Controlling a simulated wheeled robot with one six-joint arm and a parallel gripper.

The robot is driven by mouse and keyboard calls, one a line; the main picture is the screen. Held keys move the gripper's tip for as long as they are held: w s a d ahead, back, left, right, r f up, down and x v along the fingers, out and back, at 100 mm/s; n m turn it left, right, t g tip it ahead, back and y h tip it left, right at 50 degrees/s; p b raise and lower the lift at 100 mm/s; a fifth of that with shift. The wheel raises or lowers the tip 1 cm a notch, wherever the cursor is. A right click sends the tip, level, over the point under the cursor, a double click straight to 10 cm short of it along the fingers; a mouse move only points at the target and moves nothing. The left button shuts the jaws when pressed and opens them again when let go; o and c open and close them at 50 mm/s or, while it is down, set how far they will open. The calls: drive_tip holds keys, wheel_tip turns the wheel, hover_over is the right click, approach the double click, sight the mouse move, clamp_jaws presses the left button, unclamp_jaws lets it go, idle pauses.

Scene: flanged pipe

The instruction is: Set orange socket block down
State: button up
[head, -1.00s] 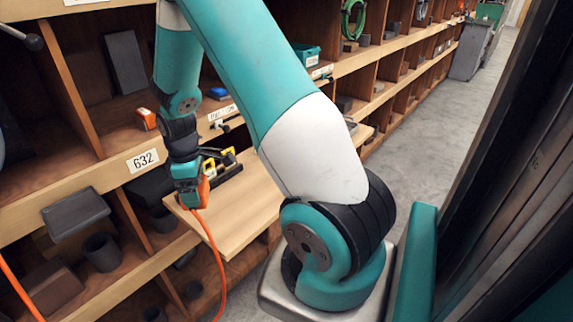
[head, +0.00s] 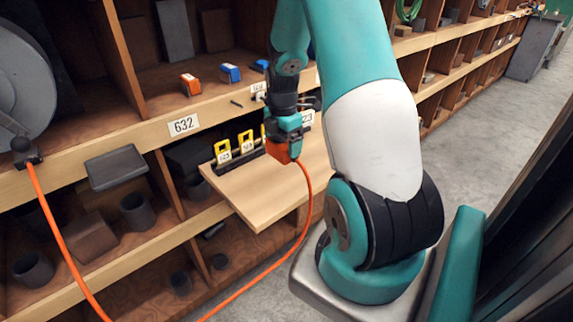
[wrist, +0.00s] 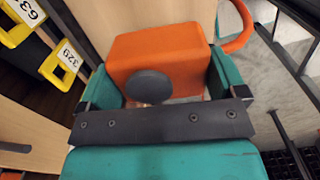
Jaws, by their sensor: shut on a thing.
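My gripper (head: 284,136) is shut on the orange socket block (head: 283,153), which shows large between the teal jaws in the wrist view (wrist: 160,58). A dark round knob (wrist: 148,86) lies in front of the block there. An orange cable (head: 303,220) leaves the block and runs down to the lower left. In the head view the block appears over the light wooden board (head: 262,198) that juts from the shelving. I cannot tell whether its underside touches the board.
Yellow numbered tags (head: 246,140) stand in a black rack at the board's back, left of my gripper. On the shelf above sit another orange block (head: 190,84) and a blue block (head: 230,73). The board's front part is bare. A grey tray (head: 116,167) sits left.

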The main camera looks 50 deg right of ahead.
wheel_tip(320, 180, down, 9)
drive_tip(key=shift+f+p, duration=0.1)
drive_tip(key=shift+p, duration=0.25)
